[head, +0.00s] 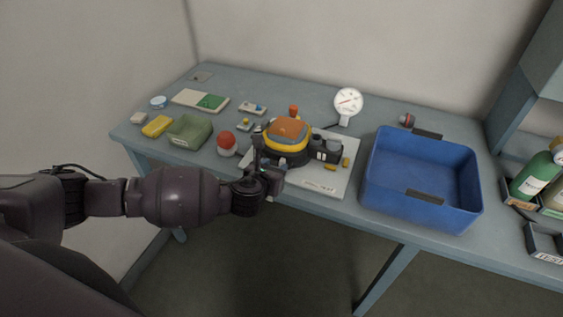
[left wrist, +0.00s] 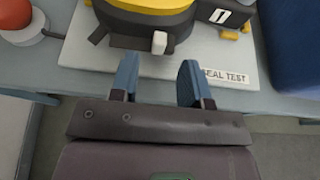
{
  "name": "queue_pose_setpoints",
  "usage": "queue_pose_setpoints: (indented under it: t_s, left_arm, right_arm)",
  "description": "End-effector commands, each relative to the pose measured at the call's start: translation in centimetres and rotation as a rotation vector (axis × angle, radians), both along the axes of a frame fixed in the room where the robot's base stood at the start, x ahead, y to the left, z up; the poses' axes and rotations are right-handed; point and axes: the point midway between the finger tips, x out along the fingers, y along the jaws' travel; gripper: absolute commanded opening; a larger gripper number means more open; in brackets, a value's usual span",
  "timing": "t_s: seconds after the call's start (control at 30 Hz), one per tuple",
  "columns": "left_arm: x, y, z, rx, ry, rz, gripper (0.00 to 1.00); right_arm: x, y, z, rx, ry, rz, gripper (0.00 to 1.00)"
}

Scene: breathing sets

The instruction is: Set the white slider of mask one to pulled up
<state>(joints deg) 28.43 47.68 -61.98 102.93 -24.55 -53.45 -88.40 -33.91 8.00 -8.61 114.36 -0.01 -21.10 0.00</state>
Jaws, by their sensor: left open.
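Mask one (head: 288,140), with an orange top, a yellow band and a dark base, sits on a pale board (head: 335,179). In the left wrist view the board carries the words "SEAL TEST" and the mask (left wrist: 150,14) shows at the top. The white slider (left wrist: 159,42) is on the mask's near side, beyond my fingertips and between their lines. My left gripper (left wrist: 157,72) is open and empty, its two blue fingers apart at the board's front edge. In the head view my left gripper (head: 270,172) hides the slider's area. My right gripper is not in view.
A red dome button (head: 226,142) stands left of the mask. A blue bin (head: 420,178) stands to the right and a round gauge (head: 348,103) behind.

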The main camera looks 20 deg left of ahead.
Motion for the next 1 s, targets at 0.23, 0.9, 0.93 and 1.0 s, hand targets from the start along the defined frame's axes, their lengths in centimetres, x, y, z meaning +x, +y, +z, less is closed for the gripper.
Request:
queue_pose_setpoints:
  t_s: [0.23,0.9,0.93,1.0]
  left_arm:
    - [3.5,-0.1,-1.5,-0.001,0.0,0.0,0.43]
    - [5.3,-0.1,-2.2,-0.002,0.0,0.0,0.29]
    - [5.3,-0.1,-2.2,-0.002,0.0,0.0,0.24]
    - [5.3,-0.1,-2.2,-0.002,0.001,0.0,0.13]
  right_arm:
    - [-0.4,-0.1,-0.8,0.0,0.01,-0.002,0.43]
    - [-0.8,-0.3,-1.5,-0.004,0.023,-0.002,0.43]
    - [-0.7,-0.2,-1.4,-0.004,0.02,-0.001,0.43]
    - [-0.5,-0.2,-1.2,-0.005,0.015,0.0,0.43]
